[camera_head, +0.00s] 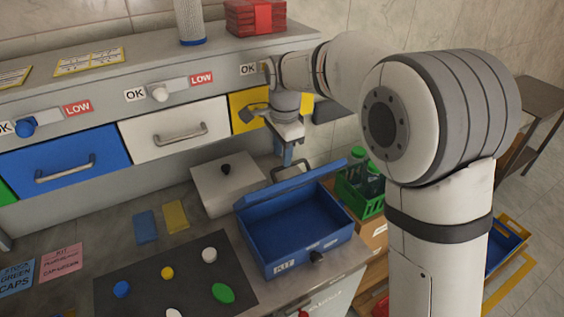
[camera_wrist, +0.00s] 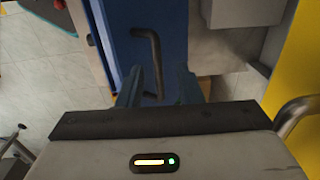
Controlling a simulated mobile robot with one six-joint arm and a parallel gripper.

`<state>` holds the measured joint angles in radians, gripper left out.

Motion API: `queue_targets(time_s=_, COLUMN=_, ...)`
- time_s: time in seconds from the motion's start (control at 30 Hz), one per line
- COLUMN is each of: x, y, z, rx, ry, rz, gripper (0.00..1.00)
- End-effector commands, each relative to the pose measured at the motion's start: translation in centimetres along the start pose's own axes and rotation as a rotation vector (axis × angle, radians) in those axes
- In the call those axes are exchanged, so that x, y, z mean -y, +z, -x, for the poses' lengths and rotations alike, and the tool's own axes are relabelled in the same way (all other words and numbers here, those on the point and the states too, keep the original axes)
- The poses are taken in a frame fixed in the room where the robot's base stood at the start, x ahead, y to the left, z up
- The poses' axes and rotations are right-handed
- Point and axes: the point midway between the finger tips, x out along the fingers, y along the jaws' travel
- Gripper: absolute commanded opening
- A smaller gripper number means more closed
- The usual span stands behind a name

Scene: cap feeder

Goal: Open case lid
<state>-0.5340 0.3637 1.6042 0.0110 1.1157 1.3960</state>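The blue case (camera_head: 283,268) marked KIT sits on the worktop with its inside exposed and looking empty. Its blue lid (camera_head: 322,182) stands raised along the back edge, seen nearly edge-on. The lid's black handle (camera_head: 291,168) sticks up behind the lid. My gripper (camera_head: 287,156) is just above and behind the lid, beside the handle. In the wrist view the two dark blue fingers of my gripper (camera_wrist: 160,84) are apart, with the handle (camera_wrist: 152,48) and the blue lid (camera_wrist: 127,48) beyond them. The handle's lower end shows between the fingers; I cannot tell whether they touch it.
A white box (camera_head: 222,188) with a black knob stands left of the case. A dark mat (camera_head: 140,285) with several coloured caps lies in front. Blue, white and yellow drawers (camera_head: 178,135) with metal handles line the back. A green crate of bottles (camera_head: 352,195) is at right.

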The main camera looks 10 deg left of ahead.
Motion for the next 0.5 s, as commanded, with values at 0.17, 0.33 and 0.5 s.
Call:
queue_targets(time_s=0.17, x=0.0, y=0.0, z=2.7, rx=-0.001, ry=-0.003, rz=0.000, gripper=0.32)
queue_targets(time_s=0.33, x=-0.1, y=0.0, z=3.9, rx=0.000, ry=-0.001, rz=0.000, gripper=0.32)
queue_targets(time_s=0.5, x=-0.1, y=0.0, z=4.0, rx=0.000, ry=0.001, rz=0.000, gripper=0.32)
